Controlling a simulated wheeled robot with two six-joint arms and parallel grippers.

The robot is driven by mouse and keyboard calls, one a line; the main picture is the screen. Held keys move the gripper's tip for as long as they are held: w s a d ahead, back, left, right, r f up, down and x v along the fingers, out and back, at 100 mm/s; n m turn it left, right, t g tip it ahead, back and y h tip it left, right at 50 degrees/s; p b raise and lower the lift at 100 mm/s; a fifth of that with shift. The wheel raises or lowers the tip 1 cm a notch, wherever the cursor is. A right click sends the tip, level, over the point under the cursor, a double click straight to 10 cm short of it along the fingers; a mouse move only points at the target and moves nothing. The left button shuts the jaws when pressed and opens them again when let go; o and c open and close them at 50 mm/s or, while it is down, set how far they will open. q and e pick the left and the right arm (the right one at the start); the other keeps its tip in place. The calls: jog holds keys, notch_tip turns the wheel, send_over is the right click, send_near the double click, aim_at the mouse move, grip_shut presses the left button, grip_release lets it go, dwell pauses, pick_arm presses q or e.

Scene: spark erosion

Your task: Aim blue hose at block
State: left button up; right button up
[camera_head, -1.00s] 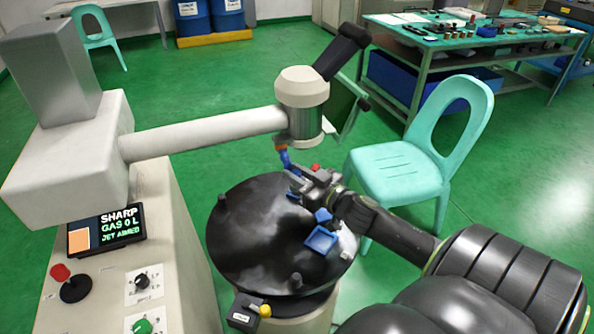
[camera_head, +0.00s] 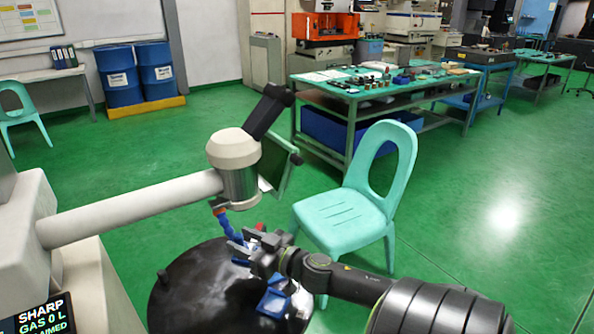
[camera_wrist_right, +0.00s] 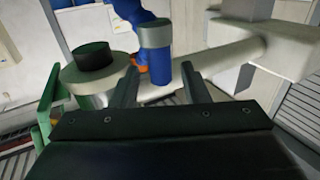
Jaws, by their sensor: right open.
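The blue hose (camera_head: 227,222) hangs below the pale cylindrical machine head, with orange at its top. In the right wrist view the hose (camera_wrist_right: 160,66) shows with a grey collar, in line with the gap between my fingers. My right gripper (camera_head: 240,244) is open beside the hose's lower end, above the black round table (camera_head: 195,285); the fingers also show in the wrist view (camera_wrist_right: 160,85). I cannot tell whether they touch the hose. I cannot make out the block for certain. My left gripper is out of view.
A blue tray (camera_head: 274,303) sits on the round table below my right wrist. The machine's pale arm (camera_head: 130,208) crosses from the left. A turquoise chair (camera_head: 345,215) stands close behind my right arm.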

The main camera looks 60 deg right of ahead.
jog(key=shift+s+f+b, duration=0.1)
jog(key=shift+s+b, duration=0.35)
jog(key=shift+s, duration=0.15)
jog(key=shift+s+d+f+b, duration=0.15)
jog(key=shift+s+b, duration=0.25)
jog(key=shift+b, duration=0.2)
jog(key=shift+s+b, duration=0.7)
jog(key=shift+b, duration=0.05)
jog(key=shift+s+b, duration=0.35)
jog(key=shift+b, duration=0.1)
jog(key=shift+s+r+p, duration=0.3)
jog(key=shift+p, duration=0.25)
jog(key=s+p, duration=0.1)
jog(key=s, duration=0.9)
jog(key=shift+s+d, duration=0.3)
jog(key=shift+d, duration=0.15)
